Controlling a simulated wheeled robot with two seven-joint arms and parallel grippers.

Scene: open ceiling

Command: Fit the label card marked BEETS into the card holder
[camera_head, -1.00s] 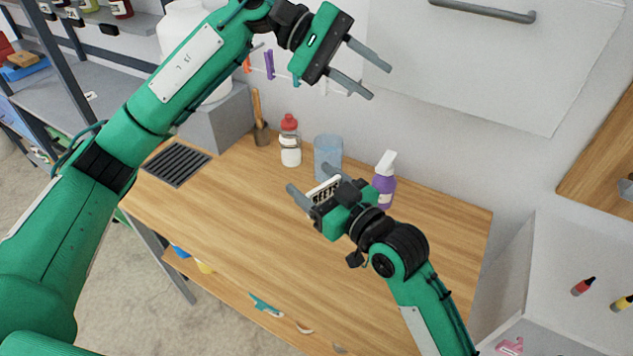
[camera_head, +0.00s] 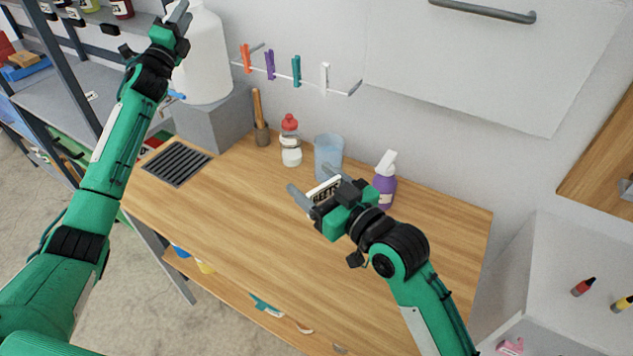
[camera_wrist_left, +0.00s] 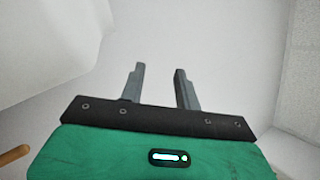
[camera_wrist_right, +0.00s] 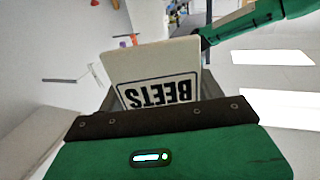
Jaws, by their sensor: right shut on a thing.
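The white BEETS label card (camera_head: 324,187) is held between the fingers of my right gripper (camera_head: 311,180), above the wooden table. In the right wrist view the card (camera_wrist_right: 150,62) stands up from the jaws, its black-framed word upside down. My left gripper (camera_head: 179,14) is raised at the upper left, in front of the large white jug. In the left wrist view its two fingers (camera_wrist_left: 160,88) are apart with nothing between them. I cannot make out the card holder for certain; small dark pieces (camera_head: 108,28) sit along the shelf edge at the upper left.
On the table (camera_head: 235,235) stand a blue cup (camera_head: 328,152), a purple spray bottle (camera_head: 384,185) and a red-capped bottle (camera_head: 290,142). The white jug (camera_head: 205,60) rests on a grey block (camera_head: 213,122). Coloured clips (camera_head: 296,71) hang on a wall rail. The table's front middle is clear.

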